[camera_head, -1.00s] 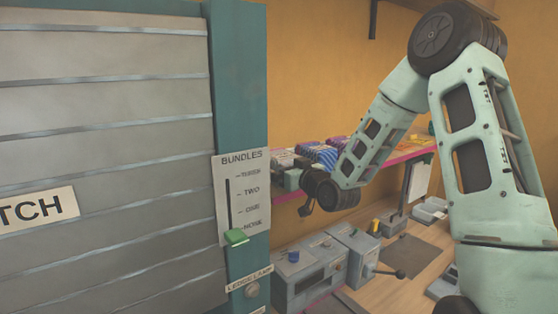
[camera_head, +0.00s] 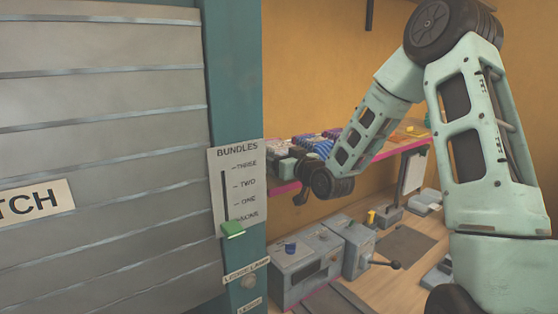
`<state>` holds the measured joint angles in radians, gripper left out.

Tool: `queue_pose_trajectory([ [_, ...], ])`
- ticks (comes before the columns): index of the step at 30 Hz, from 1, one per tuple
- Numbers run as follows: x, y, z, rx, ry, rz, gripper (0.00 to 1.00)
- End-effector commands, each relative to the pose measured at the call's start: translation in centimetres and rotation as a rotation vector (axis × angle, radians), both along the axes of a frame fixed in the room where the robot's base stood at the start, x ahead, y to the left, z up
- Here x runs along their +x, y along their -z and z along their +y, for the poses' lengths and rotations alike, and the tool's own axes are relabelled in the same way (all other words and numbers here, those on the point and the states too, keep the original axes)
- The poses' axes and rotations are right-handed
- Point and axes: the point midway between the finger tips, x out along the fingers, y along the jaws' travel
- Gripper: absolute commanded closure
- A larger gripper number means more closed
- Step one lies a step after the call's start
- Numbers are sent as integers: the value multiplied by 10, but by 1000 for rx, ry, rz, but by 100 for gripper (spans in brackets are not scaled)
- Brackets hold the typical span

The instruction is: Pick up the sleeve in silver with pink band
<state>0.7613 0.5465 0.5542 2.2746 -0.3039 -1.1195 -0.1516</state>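A row of small packs (camera_head: 317,146) lies on the pink-edged shelf, some purple, one blue-and-white striped, some greyish at the left end. I cannot tell which of them is the silver sleeve with a pink band; they are small and partly hidden by my arm. My gripper (camera_head: 285,169) is at the left end of the shelf, close in front of the greyish packs. Its fingers are too small and hidden to show whether they are open or hold anything.
A large grey shutter (camera_head: 100,140) in a teal frame (camera_head: 235,70) fills the left, with a BUNDLES slider panel (camera_head: 238,185). Below the shelf (camera_head: 390,152) stand grey machines (camera_head: 308,270) with a blue knob and a lever. A dark mat (camera_head: 408,245) lies on the wooden bench (camera_head: 425,222).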

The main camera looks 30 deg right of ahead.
Motion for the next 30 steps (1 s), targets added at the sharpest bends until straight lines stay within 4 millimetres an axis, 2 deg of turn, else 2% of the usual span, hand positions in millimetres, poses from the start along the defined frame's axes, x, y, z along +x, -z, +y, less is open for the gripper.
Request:
queue_pose_trajectory([
  [18,0,-86,0,-4,1,-6,58],
  [22,0,-93,0,-3,1,-4,58],
  [30,0,-95,0,-1,1,-2,58],
])
